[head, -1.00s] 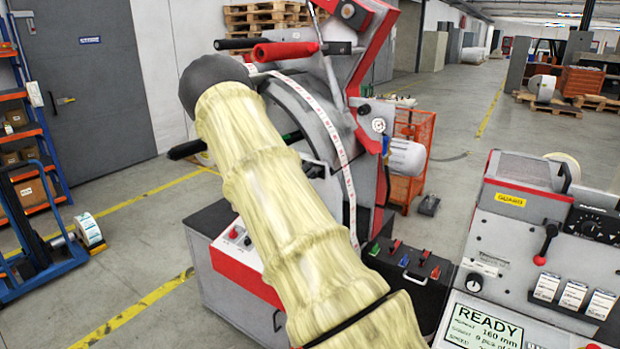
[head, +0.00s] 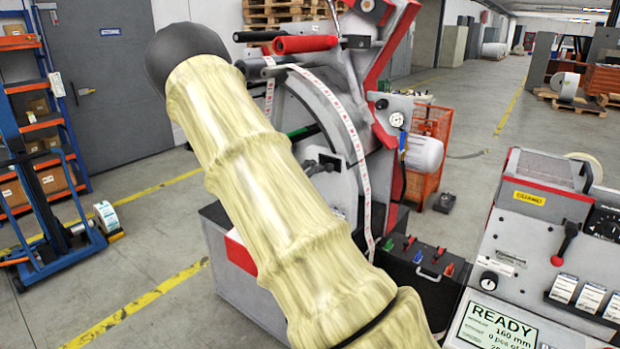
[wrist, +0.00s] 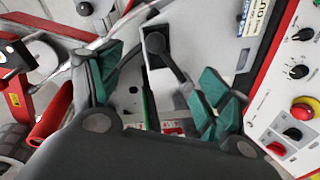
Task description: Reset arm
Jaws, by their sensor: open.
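My arm, in a pale yellow sleeve, stretches across the head view in front of the label rewinder (head: 320,105). Its dark rounded end is at the upper left, and my gripper is hidden there. In the wrist view my gripper (wrist: 150,85) shows two green-padded fingers spread wide apart. Nothing is held between them. A grey lever with a dark square end (wrist: 155,42) shows in the gap between the fingers; I cannot tell how far away it is.
The control console (head: 530,230) with a READY screen (head: 495,325) stands at the right. A dark switch box (head: 425,275) sits beside the rewinder. A blue pallet truck (head: 50,220) is at the left. Yellow-lined floor (head: 150,290) is open between it and the machine.

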